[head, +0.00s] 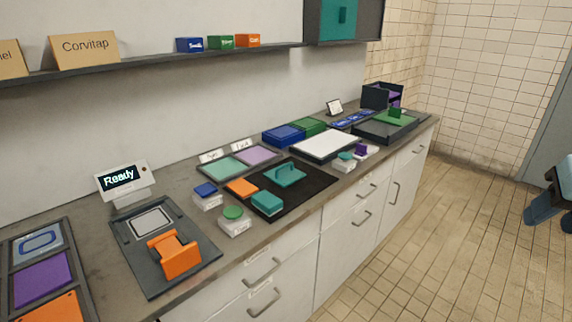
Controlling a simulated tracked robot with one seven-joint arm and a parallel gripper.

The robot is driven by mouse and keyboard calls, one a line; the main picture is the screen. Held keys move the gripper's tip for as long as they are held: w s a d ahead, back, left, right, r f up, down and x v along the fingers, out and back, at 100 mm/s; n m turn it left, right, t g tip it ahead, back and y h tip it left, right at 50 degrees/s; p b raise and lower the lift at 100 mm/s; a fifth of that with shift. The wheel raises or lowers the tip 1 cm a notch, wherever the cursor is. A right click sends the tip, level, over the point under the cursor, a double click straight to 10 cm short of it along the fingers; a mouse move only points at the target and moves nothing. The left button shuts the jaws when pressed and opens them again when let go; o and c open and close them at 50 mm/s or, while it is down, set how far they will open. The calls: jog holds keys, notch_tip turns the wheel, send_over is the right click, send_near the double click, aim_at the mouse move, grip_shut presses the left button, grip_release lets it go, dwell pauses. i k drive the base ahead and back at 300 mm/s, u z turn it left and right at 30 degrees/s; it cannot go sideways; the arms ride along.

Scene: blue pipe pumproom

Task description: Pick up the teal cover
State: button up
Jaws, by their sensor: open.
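A flat teal piece with a raised arched handle (287,174) lies on a black mat (312,187) in the middle of the counter; it looks like the teal cover. A teal block-shaped box (267,203) sits at the mat's front left edge, apart from the handled piece. A flat orange piece (242,187) lies at the mat's left. My gripper is not in the head view.
Small lidded containers, blue (207,195) and green (234,219), stand left of the mat. A grey fixture with an orange bracket (175,254) is further left. A white-topped tray (325,144) is behind. A shelf (150,65) overhangs the counter's back.

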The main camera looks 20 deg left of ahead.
aim_at(285, 174)
jog(key=u, duration=0.55)
jog(key=i, duration=1.2)
jog(key=u, duration=0.8)
jog(key=k, duration=0.9)
jog(key=u, duration=0.2)
jog(key=i, duration=0.95)
jog(key=z, duration=0.15)
